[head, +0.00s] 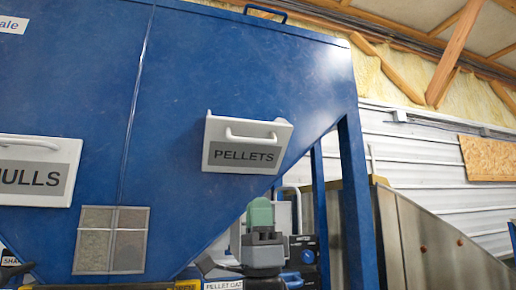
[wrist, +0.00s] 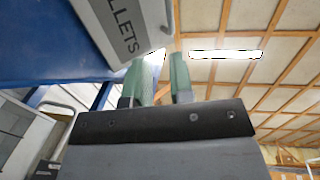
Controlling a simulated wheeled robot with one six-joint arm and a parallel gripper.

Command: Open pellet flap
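The pellet flap (head: 220,158) is a white panel with a grey PELLETS label on the sloping blue hopper. A pale bar handle (head: 250,136) runs across its upper part. In the wrist view the flap (wrist: 98,14) is at the upper left, with part of its handle (wrist: 167,18) at its right edge. My gripper (head: 260,213) has green fingers and is below the flap in the head view. In the wrist view my gripper (wrist: 163,78) points up towards the handle, with a gap between its fingers. It looks empty, and I see no contact with the handle.
A white HULLS flap (head: 35,190) is at the left, above a small mesh window (head: 110,240). The blue hopper (head: 215,70) stands on blue legs (head: 357,200). A grey metal panel (head: 440,245) is at the right.

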